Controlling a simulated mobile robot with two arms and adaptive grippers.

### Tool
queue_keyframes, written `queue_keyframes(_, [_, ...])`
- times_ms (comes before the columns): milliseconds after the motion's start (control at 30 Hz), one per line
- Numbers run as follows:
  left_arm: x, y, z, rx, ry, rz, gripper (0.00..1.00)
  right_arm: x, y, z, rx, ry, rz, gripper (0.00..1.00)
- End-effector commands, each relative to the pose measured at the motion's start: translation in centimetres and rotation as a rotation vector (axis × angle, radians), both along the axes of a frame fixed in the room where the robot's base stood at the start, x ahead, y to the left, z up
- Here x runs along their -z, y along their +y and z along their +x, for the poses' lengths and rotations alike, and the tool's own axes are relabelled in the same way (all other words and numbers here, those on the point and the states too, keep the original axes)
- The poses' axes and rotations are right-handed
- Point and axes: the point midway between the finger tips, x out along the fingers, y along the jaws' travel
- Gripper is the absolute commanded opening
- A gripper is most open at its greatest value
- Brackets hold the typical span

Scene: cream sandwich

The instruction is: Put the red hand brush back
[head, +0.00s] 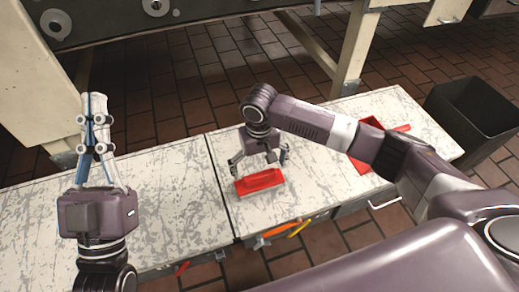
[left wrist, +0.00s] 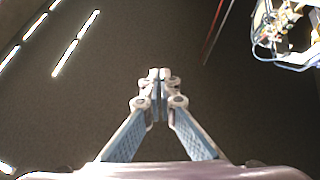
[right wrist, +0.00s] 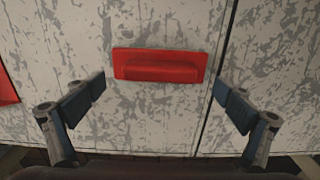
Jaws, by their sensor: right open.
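The red hand brush (head: 260,181) lies flat on the worn white tabletop, just right of the seam between table sections. In the right wrist view the brush (right wrist: 160,67) lies crosswise, ahead of and between the spread fingers. My right gripper (head: 259,160) is open and empty, pointing down just above and behind the brush, apart from it. My left gripper (head: 95,98) is raised at the left and points up; in the left wrist view its fingertips (left wrist: 159,75) meet with nothing between them.
A red dustpan-like piece (head: 367,142) lies further right on the white table (head: 180,215), partly hidden by my right arm. A dark bin (head: 475,120) stands beyond the table's right end. Tools with orange handles (head: 280,229) are at the front edge. The left tabletop is clear.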

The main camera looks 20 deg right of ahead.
Motion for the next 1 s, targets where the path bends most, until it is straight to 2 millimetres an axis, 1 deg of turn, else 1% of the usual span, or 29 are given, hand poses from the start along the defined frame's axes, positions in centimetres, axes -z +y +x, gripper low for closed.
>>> queue_keyframes(33, [0.6, -0.1, 0.7, -0.003, 0.050, 0.015, 0.00, -0.8, 0.0, 0.0, 0.000, -0.001, 0.000, 0.97])
queue_keyframes(100, [2.0, -0.2, 1.6, -0.007, 0.122, 0.036, 0.00, -1.6, 0.0, 0.0, 0.000, 0.000, 0.000, 0.97])
queue_keyframes(300, [6.1, -0.2, 3.6, -0.018, 0.325, 0.093, 0.00, -3.8, 0.0, 0.1, 0.001, -0.001, 0.000, 0.97])
queue_keyframes(500, [10.5, 0.2, 4.5, -0.030, 0.526, 0.146, 0.00, -5.9, 0.0, 0.1, 0.001, -0.001, 0.000, 0.97])
queue_keyframes(700, [14.1, 0.6, 4.5, -0.038, 0.682, 0.187, 0.00, -7.6, 0.0, 0.1, 0.000, 0.000, 0.000, 0.97])
queue_keyframes(800, [15.2, 0.8, 4.4, -0.041, 0.728, 0.199, 0.00, -8.0, 0.0, 0.1, 0.000, 0.000, 0.000, 0.97])
queue_keyframes(900, [15.9, 0.9, 4.3, -0.042, 0.754, 0.205, 0.00, -8.1, 0.2, 0.0, -0.004, -0.002, 0.005, 0.97])
queue_keyframes(967, [16.1, 0.9, 4.3, -0.043, 0.761, 0.206, 0.00, -7.7, 1.0, -0.2, -0.021, -0.013, 0.026, 0.97])
queue_keyframes(1000, [16.1, 0.9, 4.3, -0.043, 0.763, 0.207, 0.00, -7.3, 2.0, -0.4, -0.043, -0.028, 0.051, 0.97])
